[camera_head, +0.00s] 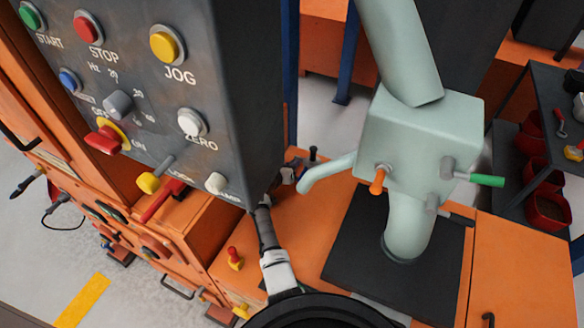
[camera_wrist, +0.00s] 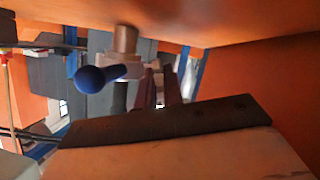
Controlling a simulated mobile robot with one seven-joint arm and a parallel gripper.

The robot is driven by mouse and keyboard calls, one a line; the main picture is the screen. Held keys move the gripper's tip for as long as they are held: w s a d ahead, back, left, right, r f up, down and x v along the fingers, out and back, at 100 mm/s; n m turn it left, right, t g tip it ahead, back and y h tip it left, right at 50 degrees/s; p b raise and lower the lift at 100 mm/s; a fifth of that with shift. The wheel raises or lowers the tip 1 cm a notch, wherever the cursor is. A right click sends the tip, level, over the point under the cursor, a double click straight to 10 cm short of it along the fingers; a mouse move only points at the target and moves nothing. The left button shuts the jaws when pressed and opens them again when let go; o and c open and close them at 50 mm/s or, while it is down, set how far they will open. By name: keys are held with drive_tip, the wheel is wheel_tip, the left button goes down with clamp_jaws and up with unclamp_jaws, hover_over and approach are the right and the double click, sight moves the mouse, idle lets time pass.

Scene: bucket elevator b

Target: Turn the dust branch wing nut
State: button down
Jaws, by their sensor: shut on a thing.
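My gripper (camera_head: 272,188) is at the end of the arm, low beside the lower right corner of the grey control box. In the wrist view its dark fingers (camera_wrist: 158,80) are close together and shut on a small part, mostly hidden by them. I take this part to be the dust branch wing nut, but its shape cannot be made out. Just left of the fingers is a blue round-ended handle (camera_wrist: 95,77) by a tan cylinder (camera_wrist: 125,40). The pale green dust housing (camera_head: 420,130) stands right of my gripper, with a spout (camera_head: 325,171) reaching toward it.
The control box (camera_head: 150,90) with buttons and knobs overhangs close to my arm. An orange knob (camera_head: 377,183) and a green-handled lever (camera_head: 485,180) project from the housing. A dark shelf (camera_head: 560,95) with red pots is at the right. In the wrist view, orange surfaces (camera_wrist: 280,80) hem in my gripper.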

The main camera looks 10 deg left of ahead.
drive_tip(key=c, duration=1.6)
unclamp_jaws()
drive_tip(key=shift+o, duration=0.2)
wheel_tip(320, 180, up, 20)
drive_tip(key=b, duration=0.1)
drive_tip(key=shift+b, duration=0.35)
